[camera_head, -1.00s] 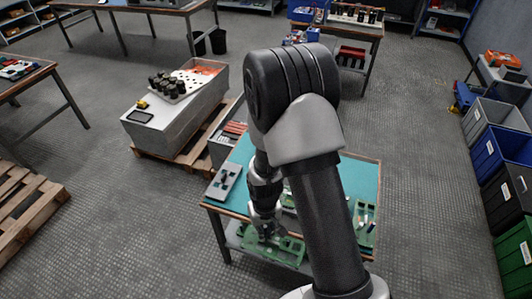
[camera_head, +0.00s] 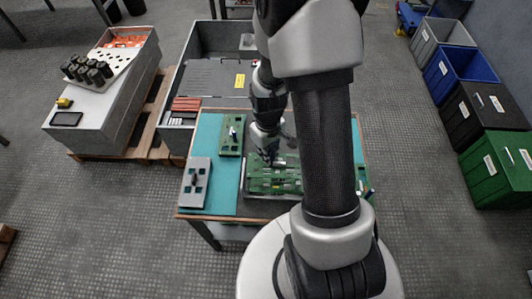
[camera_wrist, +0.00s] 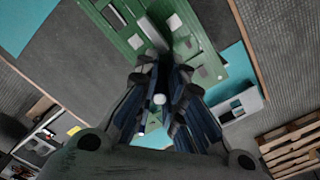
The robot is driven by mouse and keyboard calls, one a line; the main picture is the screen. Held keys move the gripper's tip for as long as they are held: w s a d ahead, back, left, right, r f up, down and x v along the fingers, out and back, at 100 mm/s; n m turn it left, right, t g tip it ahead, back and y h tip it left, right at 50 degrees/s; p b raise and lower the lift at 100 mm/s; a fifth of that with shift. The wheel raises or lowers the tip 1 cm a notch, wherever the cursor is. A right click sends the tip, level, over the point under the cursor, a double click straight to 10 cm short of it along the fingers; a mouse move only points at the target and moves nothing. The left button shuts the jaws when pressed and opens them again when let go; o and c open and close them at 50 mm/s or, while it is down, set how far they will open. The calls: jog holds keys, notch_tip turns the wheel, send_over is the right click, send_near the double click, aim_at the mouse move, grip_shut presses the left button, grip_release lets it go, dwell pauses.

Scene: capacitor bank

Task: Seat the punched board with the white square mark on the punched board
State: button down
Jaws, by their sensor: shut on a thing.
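In the head view my gripper (camera_head: 268,158) is over the right-middle of the teal-topped table, shut on a green punched board (camera_head: 262,183). This board lies over a dark grey block or tray, and my arm hides its right part. I cannot tell whether it touches what is under it. In the wrist view the fingers (camera_wrist: 160,95) close at a grey upright part of the green board (camera_wrist: 205,35). Pale squares show on it; I cannot tell which is the white mark. Another green punched board (camera_head: 232,135) lies at the table's back left.
A grey plate with dark square openings (camera_head: 195,183) lies at the left of the table (camera_head: 222,193). A large grey bin (camera_head: 210,75) stands behind the table. A grey cabinet (camera_head: 100,105) on a pallet stands at left. Coloured bins line the right; floor between is clear.

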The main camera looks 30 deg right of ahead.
jog(key=shift+s+a+f+b, duration=0.15)
jog(key=shift+f+b, duration=0.3)
jog(key=shift+f, duration=0.25)
jog(key=shift+f+b, duration=1.8)
jog(key=shift+f, duration=0.5)
jog(key=shift+f+b, duration=1)
jog(key=shift+f, duration=0.3)
jog(key=c, duration=1.6)
grip_release()
notch_tip(320, 180, up, 12)
jog(key=shift+r, duration=0.1)
